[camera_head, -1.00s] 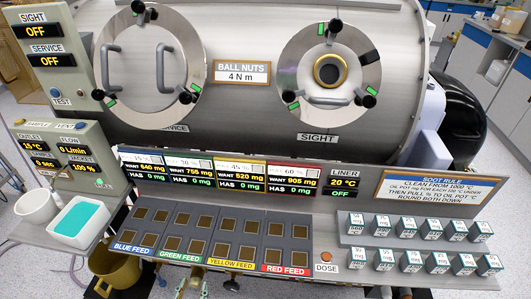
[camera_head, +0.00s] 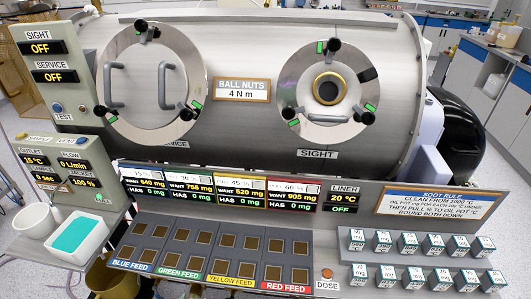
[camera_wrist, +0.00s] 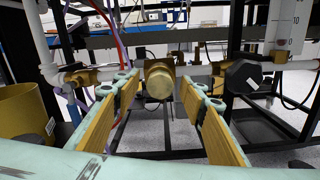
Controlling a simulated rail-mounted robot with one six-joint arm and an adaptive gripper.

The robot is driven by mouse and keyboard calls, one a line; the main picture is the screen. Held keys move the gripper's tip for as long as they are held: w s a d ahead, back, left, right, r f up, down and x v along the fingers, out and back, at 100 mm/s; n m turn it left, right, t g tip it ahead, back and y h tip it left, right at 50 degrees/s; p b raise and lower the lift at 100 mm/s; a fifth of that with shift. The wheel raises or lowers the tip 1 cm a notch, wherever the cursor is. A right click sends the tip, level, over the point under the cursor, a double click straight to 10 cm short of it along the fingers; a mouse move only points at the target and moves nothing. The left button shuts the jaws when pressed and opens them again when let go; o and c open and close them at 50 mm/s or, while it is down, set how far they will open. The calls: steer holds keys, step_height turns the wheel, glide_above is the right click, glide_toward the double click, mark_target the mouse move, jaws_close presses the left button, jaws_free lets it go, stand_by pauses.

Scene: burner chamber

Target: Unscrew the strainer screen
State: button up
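A brass strainer body (camera_wrist: 159,68) with a round brass cap facing me sits on a horizontal pipe in the middle of the wrist view. I take it for the housing of the strainer screen; no screen itself shows. My gripper (camera_wrist: 158,92) is open, its yellow-padded fingers reaching forward to the left and right of the cap. There is a visible gap on each side, and nothing is held. How far the fingertips are from the cap in depth is hard to tell. In the head view my gripper is not seen, and the strainer cannot be made out below the feed panel.
A brass valve fitting (camera_wrist: 82,77) is left of the strainer and a black round fitting (camera_wrist: 243,76) is right of it. A yellow bucket (camera_wrist: 25,115) stands at the left. Dark frame bars cross behind. The feed panel (camera_head: 215,255) overhangs in the head view.

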steer(key=shift+m+p, duration=0.85)
steer(key=shift+m, duration=3.95)
steer(key=shift+m, duration=0.3)
steer(key=shift+m+p, duration=1.45)
steer(key=shift+m, duration=3.25)
steer(key=shift+c, duration=0.2)
